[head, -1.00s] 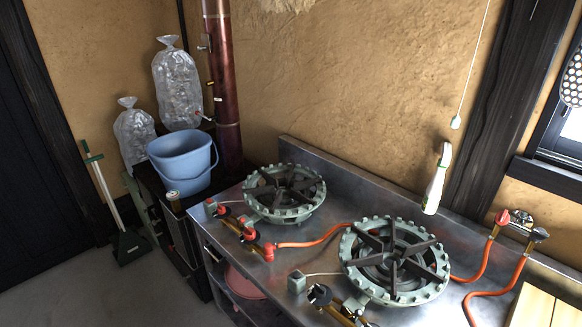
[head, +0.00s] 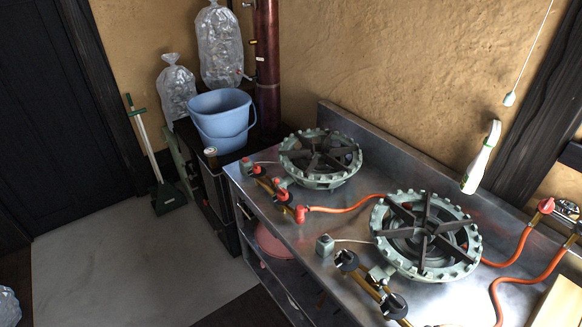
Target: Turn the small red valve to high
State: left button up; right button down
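The left green gas burner (head: 320,157) on the steel counter has red valve knobs on its brass pipe at the front left. A red hose fitting (head: 301,214) sits at the pipe's near end. A further red valve handle (head: 546,206) is by the wall at the right. I cannot tell which is the small red valve, and the settings are too small to read. Neither of my grippers is in view.
The right burner (head: 425,236) has black knobs (head: 346,261) on its pipe. Orange hoses (head: 350,204) run over the steel counter (head: 345,118). A blue bucket (head: 222,118) stands beyond the counter's left end. The grey floor (head: 105,265) at the left is open.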

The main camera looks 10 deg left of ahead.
aim_at(256, 169)
jog(key=i+j, duration=0.1)
jog(key=j, duration=0.3)
jog(key=i+j, duration=0.15)
jog(key=j, duration=0.3)
jog(key=i+j+z, duration=0.1)
jog(key=j, duration=0.3)
jog(key=i+j, duration=0.15)
jog(key=j, duration=0.25)
jog(key=i+j, duration=0.1)
jog(key=j, duration=0.35)
